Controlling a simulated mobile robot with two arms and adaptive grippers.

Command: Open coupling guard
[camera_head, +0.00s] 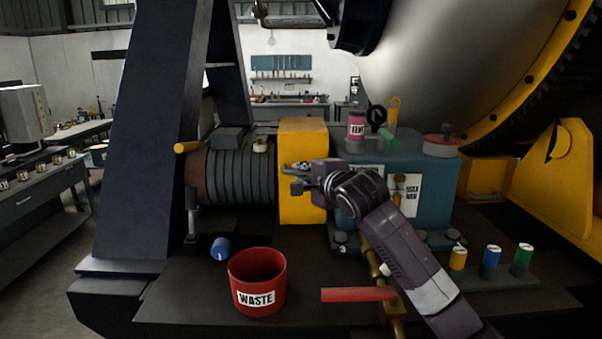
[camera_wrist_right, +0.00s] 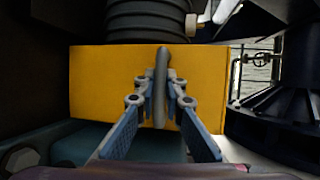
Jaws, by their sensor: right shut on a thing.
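The coupling guard is a yellow box (camera_head: 301,208) between the ribbed motor (camera_head: 238,176) and the blue-green gearbox housing (camera_head: 432,207). It also shows in the right wrist view (camera_wrist_right: 98,88), where a grey bar handle (camera_wrist_right: 161,62) runs along its face. The guard looks closed over the coupling, which is hidden. My left gripper is not in view.
A red waste bin (camera_head: 257,284) stands on the dark base in front, with a blue cylinder (camera_head: 221,248) beside it. A red bar (camera_head: 358,294) lies in front of the gearbox. Yellow, blue and green cans (camera_head: 490,262) stand at right. A pink can (camera_head: 356,130) stands on the gearbox.

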